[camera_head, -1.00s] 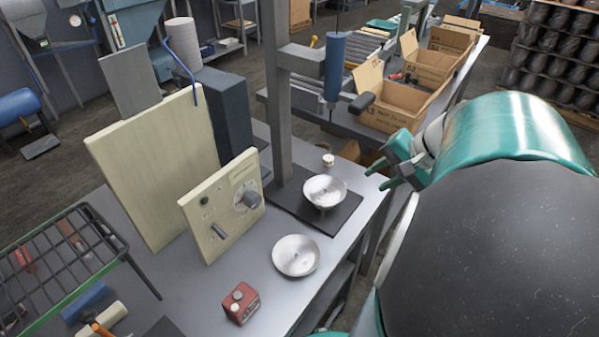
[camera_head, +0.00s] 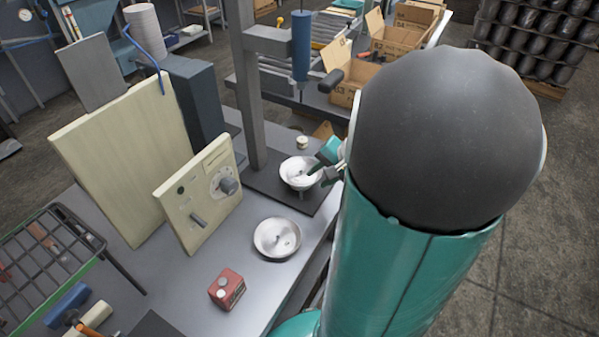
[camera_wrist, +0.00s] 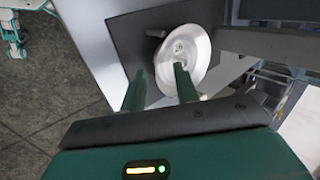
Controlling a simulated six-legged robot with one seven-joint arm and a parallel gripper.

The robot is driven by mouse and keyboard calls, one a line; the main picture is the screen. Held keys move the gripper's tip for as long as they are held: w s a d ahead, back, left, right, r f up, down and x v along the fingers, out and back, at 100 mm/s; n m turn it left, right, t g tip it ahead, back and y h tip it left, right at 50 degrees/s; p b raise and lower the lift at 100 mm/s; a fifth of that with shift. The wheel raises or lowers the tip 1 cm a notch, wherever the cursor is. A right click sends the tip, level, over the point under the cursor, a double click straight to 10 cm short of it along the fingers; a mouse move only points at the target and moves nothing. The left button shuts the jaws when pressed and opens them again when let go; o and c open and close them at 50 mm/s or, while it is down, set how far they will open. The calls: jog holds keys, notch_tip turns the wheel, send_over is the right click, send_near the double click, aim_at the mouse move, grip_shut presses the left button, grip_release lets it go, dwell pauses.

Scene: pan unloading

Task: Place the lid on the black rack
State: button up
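A round silver dish (camera_head: 299,172) with a small centre piece sits raised on the dark base plate of a press stand; it also shows in the wrist view (camera_wrist: 196,46). A second round silver dish (camera_head: 277,238) lies on the table nearer me. I cannot tell for sure which is the lid. The black wire rack (camera_head: 124,272) stands at the left end of the table. My gripper (camera_head: 325,162) is at the right rim of the raised dish. In the wrist view its two green fingers (camera_wrist: 160,85) are apart, with the dish just beyond them. Contact is unclear.
A red box (camera_head: 227,289) stands on the table between the near dish and the rack. A cream control panel (camera_head: 200,194) and a cream board (camera_head: 118,160) stand behind. The press column (camera_head: 249,95) rises beside the raised dish. Tools lie under the rack.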

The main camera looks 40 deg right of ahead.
jog(key=shift+w+a+f, duration=0.15)
jog(key=shift+w+f, duration=0.15)
jog(key=shift+f, duration=0.25)
grip_shut()
